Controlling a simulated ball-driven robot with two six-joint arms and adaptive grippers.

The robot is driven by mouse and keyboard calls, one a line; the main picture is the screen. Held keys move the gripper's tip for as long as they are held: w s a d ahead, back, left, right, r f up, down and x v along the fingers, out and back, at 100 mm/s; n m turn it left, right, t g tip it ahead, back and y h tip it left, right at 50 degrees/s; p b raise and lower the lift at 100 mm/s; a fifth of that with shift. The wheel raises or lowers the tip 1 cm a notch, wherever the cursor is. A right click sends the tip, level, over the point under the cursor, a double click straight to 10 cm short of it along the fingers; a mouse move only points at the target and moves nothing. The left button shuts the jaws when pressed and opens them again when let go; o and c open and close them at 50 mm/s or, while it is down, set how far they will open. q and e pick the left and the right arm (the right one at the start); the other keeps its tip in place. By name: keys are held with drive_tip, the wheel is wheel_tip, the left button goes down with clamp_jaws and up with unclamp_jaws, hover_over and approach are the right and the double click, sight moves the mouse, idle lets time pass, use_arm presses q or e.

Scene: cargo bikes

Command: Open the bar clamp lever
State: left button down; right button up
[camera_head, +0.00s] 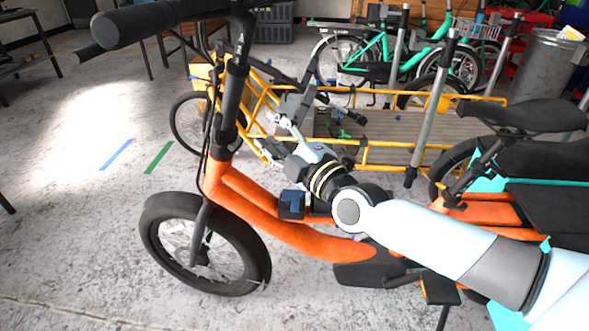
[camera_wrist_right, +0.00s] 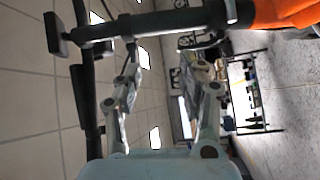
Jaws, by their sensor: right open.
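The orange bike (camera_head: 287,232) stands in front of me, with its black handlebar (camera_head: 148,22) at the upper left and its black steering stem (camera_head: 232,95) below it. I cannot pick out the bar clamp lever for certain in either view. My right gripper (camera_head: 275,137) is open and empty, just right of the stem and pointing toward it. In the right wrist view, my open fingers (camera_wrist_right: 163,65) face the stem (camera_wrist_right: 165,22), which crosses beyond their tips, apparently without touching. A small pale fitting (camera_wrist_right: 231,10) shows on the stem there. My left gripper is out of view.
A yellow-framed cargo bike (camera_head: 450,101) with a wooden bed stands close behind my gripper.

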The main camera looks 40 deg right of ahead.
drive_tip(key=s+f+m+g, duration=0.1)
drive_tip(key=s+f+g, duration=0.1)
drive_tip(key=f, duration=0.8)
drive_tip(key=s+f+m+g+b, duration=0.1)
drive_tip(key=s+f+m+g, duration=0.1)
drive_tip(key=f, duration=0.7)
drive_tip(key=shift+s+f+g+b, duration=0.3)
drive_tip(key=shift+s+f+g, duration=0.1)
drive_tip(key=shift+s+g, duration=0.15)
drive_tip(key=shift+c, duration=0.2)
